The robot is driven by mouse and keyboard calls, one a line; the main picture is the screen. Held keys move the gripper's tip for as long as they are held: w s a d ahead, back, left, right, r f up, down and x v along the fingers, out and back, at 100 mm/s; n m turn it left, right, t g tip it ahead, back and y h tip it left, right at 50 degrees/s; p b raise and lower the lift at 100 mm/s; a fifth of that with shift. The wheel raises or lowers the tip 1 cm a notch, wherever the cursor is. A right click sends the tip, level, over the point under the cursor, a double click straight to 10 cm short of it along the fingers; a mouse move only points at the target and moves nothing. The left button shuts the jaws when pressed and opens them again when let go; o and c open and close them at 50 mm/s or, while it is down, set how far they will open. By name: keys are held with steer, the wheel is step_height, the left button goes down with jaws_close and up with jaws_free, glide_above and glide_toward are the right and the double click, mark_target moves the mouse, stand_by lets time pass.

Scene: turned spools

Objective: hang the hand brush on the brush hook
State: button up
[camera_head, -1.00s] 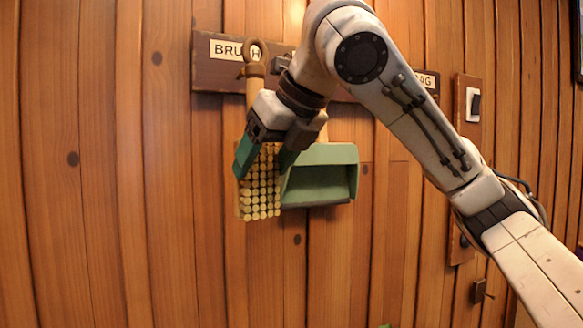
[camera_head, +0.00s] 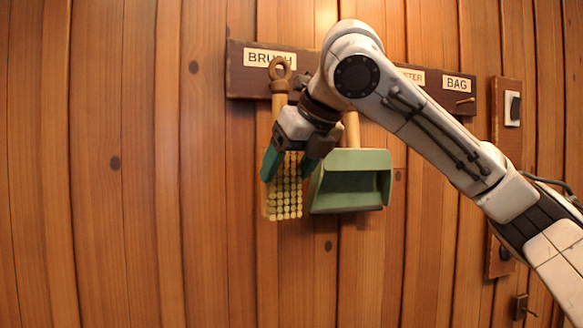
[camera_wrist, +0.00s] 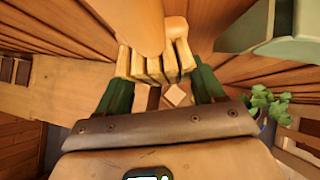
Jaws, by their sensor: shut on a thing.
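The hand brush (camera_head: 285,195) hangs upright against the board, ring at the top, pale bristle tufts facing out below. Its ring (camera_head: 281,68) overlaps the BRUSH label on the dark board (camera_head: 240,82). The brush hook is hidden behind the ring and handle, so I cannot tell whether the ring is around it. My gripper (camera_head: 289,168) is shut on the brush, its green fingers either side of it near the top of the bristles. In the wrist view the brush (camera_wrist: 152,65) lies between the fingers of my gripper (camera_wrist: 160,85), with the handle rising towards the top.
A green dustpan (camera_head: 350,182) hangs close to the right of the brush, nearly touching my gripper. The bag hook (camera_head: 465,100) at the right of the board is empty. A switch plate (camera_head: 513,106) is further right. The wooden wall left of the brush is clear.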

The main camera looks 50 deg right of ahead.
steer(key=shift+w+d, duration=0.55)
steer(key=shift+w, duration=0.25)
steer(key=shift+w+d, duration=0.25)
steer(key=shift+w, duration=0.1)
steer(key=c, duration=0.4)
steer(key=shift+w+d, duration=0.25)
steer(key=shift+w, duration=0.1)
jaws_close()
steer(key=shift+w+d+f+p, duration=0.3)
steer(key=shift+w+d+p, duration=0.05)
steer(key=shift+w, duration=0.1)
steer(key=shift+w+f, duration=0.1)
steer(key=shift+f, duration=0.2)
steer(key=o, duration=1.7)
jaws_free()
steer(key=shift+o, duration=0.2)
